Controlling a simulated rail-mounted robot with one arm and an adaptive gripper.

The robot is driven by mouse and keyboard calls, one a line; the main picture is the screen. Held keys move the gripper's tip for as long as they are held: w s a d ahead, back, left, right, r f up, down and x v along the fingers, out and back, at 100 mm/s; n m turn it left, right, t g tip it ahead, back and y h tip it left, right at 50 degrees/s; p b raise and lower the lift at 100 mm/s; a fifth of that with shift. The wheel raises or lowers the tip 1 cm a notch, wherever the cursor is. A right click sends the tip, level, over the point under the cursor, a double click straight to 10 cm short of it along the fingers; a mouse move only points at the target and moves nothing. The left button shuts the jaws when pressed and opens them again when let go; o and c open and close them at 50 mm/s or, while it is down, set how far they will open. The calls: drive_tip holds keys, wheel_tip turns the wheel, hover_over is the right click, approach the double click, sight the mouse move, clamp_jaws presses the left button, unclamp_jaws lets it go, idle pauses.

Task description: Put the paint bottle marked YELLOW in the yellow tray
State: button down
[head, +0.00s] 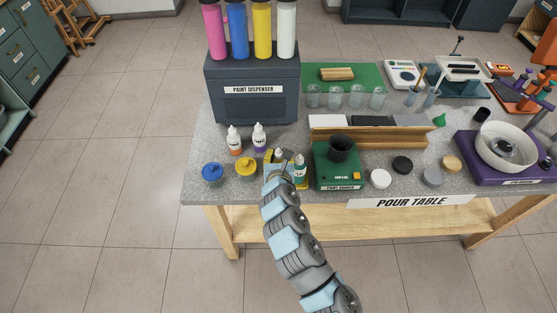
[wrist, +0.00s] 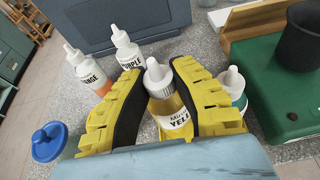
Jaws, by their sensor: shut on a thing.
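The paint bottle marked YELLOW (wrist: 172,112) has a white cap and a label partly cut off by my gripper. My gripper (wrist: 160,95) has yellow fingers with dark pads, shut around the bottle. The bottle is upright or nearly so. In the head view my gripper (head: 280,162) is at the front of the table, left of the green paint shaker; only the bottle's white top (head: 279,153) shows clearly there. I cannot tell whether the bottle touches the table. I cannot make out a yellow tray for certain; yellow near the bottle may be my fingers.
ORANGE (wrist: 92,72) and PURPLE (wrist: 125,48) bottles stand behind left. The paint dispenser (head: 252,105) stands behind.

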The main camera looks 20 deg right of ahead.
sight(278, 161)
drive_tip(key=shift+f, duration=1.45)
drive_tip(key=shift+f, duration=0.1)
drive_tip(key=c, duration=1)
unclamp_jaws()
